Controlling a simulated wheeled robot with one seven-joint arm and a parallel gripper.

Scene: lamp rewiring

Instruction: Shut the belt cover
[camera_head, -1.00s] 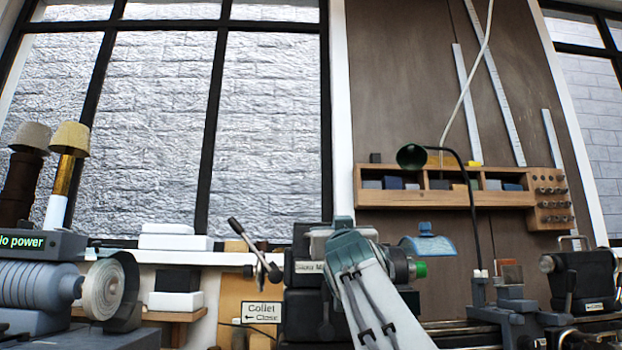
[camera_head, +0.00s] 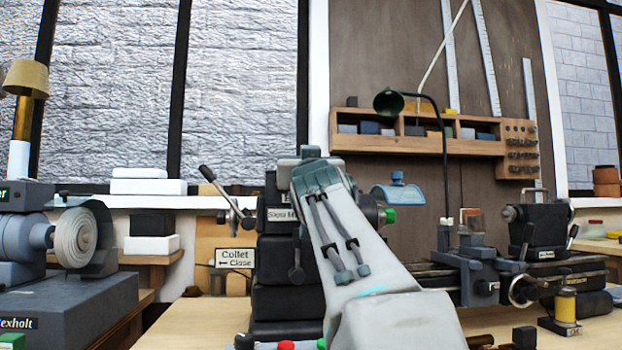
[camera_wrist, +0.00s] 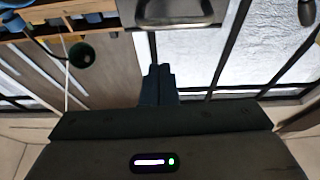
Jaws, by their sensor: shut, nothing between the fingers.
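The lathe's dark headstock (camera_head: 284,245) stands in the middle of the head view, with a partly covered label near its top. My pale arm crosses in front and hides much of it. I cannot tell which part is the belt cover, or whether it is open or shut. My gripper (camera_wrist: 158,82) shows in the wrist view with its dark fingers together and empty. A grey metal piece with a rounded frame (camera_wrist: 175,20) is beyond the fingertips in that view; the gap to it cannot be judged. My fingers cannot be made out in the head view.
A lever (camera_head: 222,190) sticks out left of the headstock above the "Collet Close" sign (camera_head: 235,258). A blue guard (camera_head: 397,193) and green lamp (camera_head: 388,102) are to the right. A grey machine (camera_head: 50,240) stands at left. Bare bench (camera_head: 185,325) shows at front.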

